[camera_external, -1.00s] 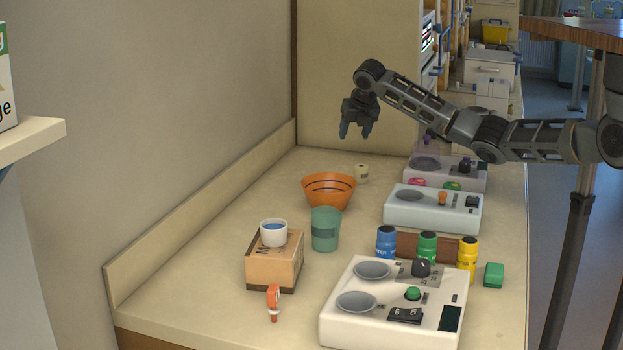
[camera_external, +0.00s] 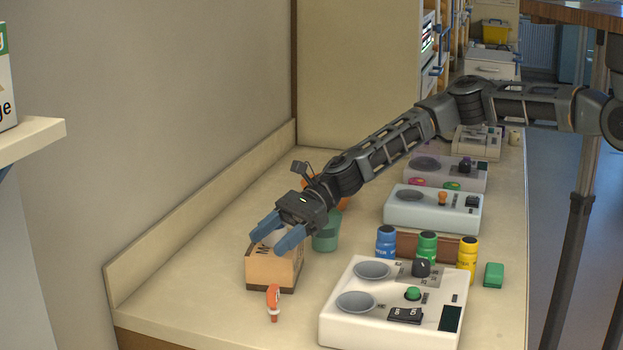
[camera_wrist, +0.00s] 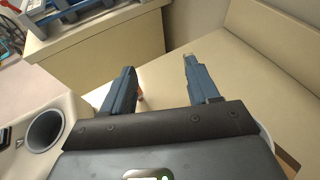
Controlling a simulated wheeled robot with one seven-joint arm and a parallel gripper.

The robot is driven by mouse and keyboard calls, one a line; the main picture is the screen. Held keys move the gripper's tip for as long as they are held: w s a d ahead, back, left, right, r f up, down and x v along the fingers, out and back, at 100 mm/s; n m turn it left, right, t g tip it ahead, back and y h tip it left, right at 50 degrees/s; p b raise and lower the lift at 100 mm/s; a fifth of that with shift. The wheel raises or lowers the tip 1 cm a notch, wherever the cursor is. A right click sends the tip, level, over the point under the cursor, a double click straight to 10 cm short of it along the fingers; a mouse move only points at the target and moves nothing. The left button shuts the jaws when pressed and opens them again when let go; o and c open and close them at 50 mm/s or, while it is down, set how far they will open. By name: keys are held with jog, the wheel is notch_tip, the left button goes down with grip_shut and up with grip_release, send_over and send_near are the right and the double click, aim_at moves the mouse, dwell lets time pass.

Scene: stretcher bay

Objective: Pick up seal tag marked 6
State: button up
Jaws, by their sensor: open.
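A small orange and white tag (camera_external: 273,302) stands on the counter in front of the cardboard box; I cannot read a number on it. In the wrist view only an orange sliver of it (camera_wrist: 141,97) shows beside the left finger, the rest hidden. My gripper (camera_external: 267,243) is open, with its two blue fingers apart and nothing between them. It is above the cardboard box, behind and higher than the tag. In the wrist view the fingers of my gripper (camera_wrist: 158,66) point over bare counter.
The cardboard box (camera_external: 273,270) bears a white cup, mostly hidden by my gripper. A green cup (camera_external: 326,240) is behind it. A white console (camera_external: 340,327) stands right of the tag, with blue, green and yellow bottles (camera_external: 467,258) behind it. The counter left of the box is clear.

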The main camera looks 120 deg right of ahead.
aim_at(275, 286)
jog(key=shift+n+g+y, duration=0.6)
jog(key=shift+g+y, duration=0.1)
jog(key=shift+y, duration=0.1)
jog(key=a+f, duration=0.2)
jog(key=w+a+f+p, duration=0.1)
jog(key=a+f, duration=0.1)
jog(key=w+a+f, duration=0.1)
jog(key=a+f, duration=0.1)
jog(key=a, duration=0.1)
jog(key=shift+w+p, duration=0.25)
jog(key=shift+p, duration=0.1)
jog(key=shift+w+a+f, duration=0.15)
jog(key=shift+w+f, duration=0.2)
jog(key=shift+w, duration=0.2)
grip_shut()
